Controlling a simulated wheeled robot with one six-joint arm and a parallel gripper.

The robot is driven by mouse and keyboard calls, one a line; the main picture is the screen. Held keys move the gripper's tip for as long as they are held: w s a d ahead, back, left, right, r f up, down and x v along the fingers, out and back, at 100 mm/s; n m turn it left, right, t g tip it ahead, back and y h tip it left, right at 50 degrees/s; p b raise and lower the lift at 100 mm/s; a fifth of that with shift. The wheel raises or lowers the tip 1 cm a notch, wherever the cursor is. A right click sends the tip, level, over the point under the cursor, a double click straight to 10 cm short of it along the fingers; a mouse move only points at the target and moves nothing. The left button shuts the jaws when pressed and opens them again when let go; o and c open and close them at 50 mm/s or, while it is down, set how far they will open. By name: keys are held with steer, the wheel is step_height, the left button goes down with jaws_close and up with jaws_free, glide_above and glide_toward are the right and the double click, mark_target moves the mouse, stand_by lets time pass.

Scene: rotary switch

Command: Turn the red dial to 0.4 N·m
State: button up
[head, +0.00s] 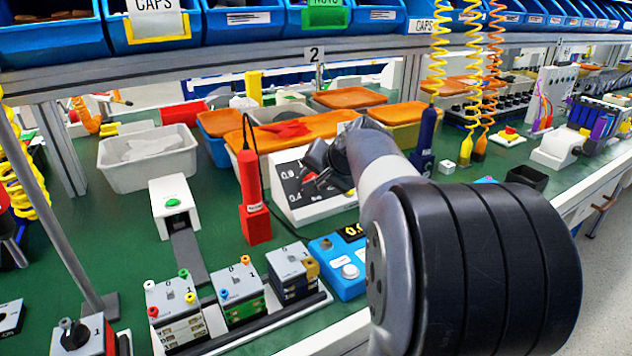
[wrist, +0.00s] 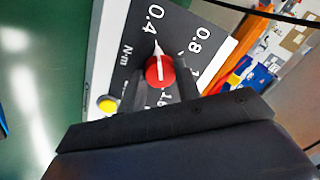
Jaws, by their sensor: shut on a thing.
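The red dial (wrist: 160,70) sits on a dark panel (wrist: 122,68) marked 0.4, 0.8 and N·m in the wrist view. My gripper (wrist: 165,88) is shut on the dial, with a finger on each side of it. The dial's white pointer points towards the 0.4 label (wrist: 153,18). In the head view the panel is the sloped face of a white box (head: 305,215), and my gripper (head: 312,175) is at its upper part.
A red upright tool (head: 253,195) stands just left of the box. A blue device with a display (head: 340,272) is in front of it. Orange-lidded bins (head: 310,130) are behind. Small switch blocks (head: 238,290) stand front left.

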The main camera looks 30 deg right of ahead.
steer(key=shift+n, duration=0.3)
steer(key=o, duration=1)
steer(key=shift+c, duration=0.2)
steer(key=p+v, duration=0.2)
steer(key=v, duration=0.8)
steer(key=shift+s+r, duration=0.25)
steer(key=shift+s, duration=0.05)
